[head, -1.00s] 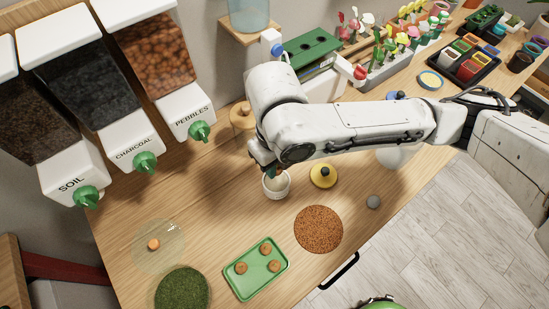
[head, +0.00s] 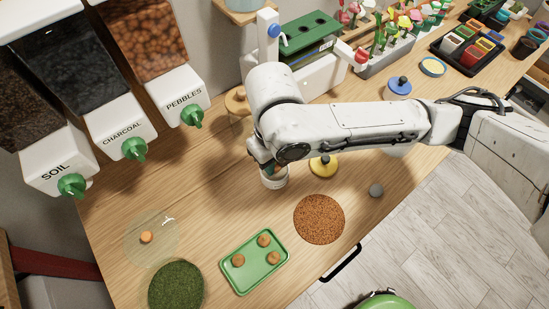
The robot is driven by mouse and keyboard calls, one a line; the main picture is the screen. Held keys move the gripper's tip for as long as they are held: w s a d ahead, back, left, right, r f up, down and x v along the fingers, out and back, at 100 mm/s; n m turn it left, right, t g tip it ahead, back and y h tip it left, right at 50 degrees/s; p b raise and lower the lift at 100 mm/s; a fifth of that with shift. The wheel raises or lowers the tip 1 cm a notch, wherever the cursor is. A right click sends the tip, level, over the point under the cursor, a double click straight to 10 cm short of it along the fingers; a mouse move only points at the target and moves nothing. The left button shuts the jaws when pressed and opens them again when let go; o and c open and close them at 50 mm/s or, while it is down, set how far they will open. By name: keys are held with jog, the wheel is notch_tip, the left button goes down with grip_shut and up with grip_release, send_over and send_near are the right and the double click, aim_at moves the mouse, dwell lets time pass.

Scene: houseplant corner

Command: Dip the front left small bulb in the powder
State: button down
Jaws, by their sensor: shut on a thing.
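My gripper (head: 268,167) points down at the mouth of a small white jar (head: 275,182) on the wooden bench. It is shut, and its tips are at or just inside the rim. What it holds is hidden by the jaws and jar; it is most likely the small bulb. The powder in the jar is mostly covered by my gripper and arm. Three small brown bulbs, one at left (head: 238,260), one at the back (head: 264,240) and one at right (head: 272,257), lie on a green tray (head: 241,287).
A yellow lid (head: 323,166) with a dark knob lies right of the jar. Dispensers (head: 130,147) stand at left.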

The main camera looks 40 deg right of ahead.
jog(key=shift+f+b, duration=0.65)
dwell(1.9)
jog(key=shift+r+p, duration=2.7)
jog(key=shift+r, duration=0.85)
